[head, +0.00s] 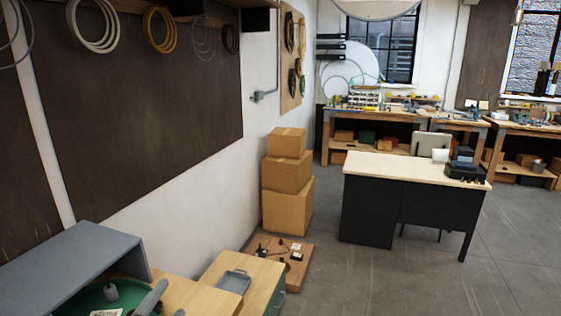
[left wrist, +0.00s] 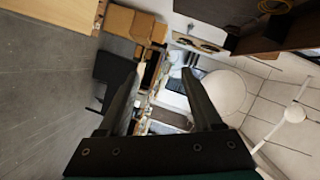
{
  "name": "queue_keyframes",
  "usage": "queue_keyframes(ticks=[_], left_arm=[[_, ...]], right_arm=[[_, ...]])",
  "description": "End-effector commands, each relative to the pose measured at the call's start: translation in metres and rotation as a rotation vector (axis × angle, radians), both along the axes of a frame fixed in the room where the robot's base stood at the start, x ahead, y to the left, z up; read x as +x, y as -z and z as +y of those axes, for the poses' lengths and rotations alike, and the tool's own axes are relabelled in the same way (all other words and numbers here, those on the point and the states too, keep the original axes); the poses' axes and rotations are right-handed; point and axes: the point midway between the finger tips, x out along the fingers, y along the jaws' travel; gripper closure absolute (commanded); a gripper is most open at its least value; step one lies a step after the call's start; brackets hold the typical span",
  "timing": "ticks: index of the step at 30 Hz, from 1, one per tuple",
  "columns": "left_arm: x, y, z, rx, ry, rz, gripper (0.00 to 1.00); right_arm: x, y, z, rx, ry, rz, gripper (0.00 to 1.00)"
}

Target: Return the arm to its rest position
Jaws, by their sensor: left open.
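My left gripper (left wrist: 163,72) is open in the left wrist view, its two dark fingers apart with nothing held between them. It points out into the room, away from any surface close by. In the head view, a grey rounded piece (head: 151,299) shows at the bottom left; I cannot tell whether it is part of my arm. A green round thing (head: 78,303) lies partly hidden beside it. My right gripper is in neither view.
A grey box-like cover (head: 75,262) and a wooden bench top with a grey tray (head: 234,282) are at the lower left. Stacked cardboard boxes (head: 287,208) stand by the wall. A desk (head: 405,170) is at the right. The grey floor (head: 380,285) between is clear.

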Motion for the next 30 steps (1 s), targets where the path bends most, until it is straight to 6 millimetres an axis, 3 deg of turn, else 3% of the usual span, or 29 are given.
queue_keyframes(ticks=[1,3,7,12,17,26,30], left_arm=[[-0.014,0.025,0.004,-0.114,-0.073,0.106,0.34],[-0.037,0.058,0.008,-0.259,-0.174,0.250,0.34],[-0.086,0.109,0.004,-0.484,-0.351,0.498,0.34],[-0.149,0.149,-0.011,-0.686,-0.542,0.761,0.34],[-0.205,0.170,-0.031,-0.823,-0.698,0.974,0.34],[-0.195,0.272,-0.032,-0.804,-0.716,1.011,0.34],[-0.197,0.333,-0.033,-0.793,-0.722,1.031,0.34]], right_arm=[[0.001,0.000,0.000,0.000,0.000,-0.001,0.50],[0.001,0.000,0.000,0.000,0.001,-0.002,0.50],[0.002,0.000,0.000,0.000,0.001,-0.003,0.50],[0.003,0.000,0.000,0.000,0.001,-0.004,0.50],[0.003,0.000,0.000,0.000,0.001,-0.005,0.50],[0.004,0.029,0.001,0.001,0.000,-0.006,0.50],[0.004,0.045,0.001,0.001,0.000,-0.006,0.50]])
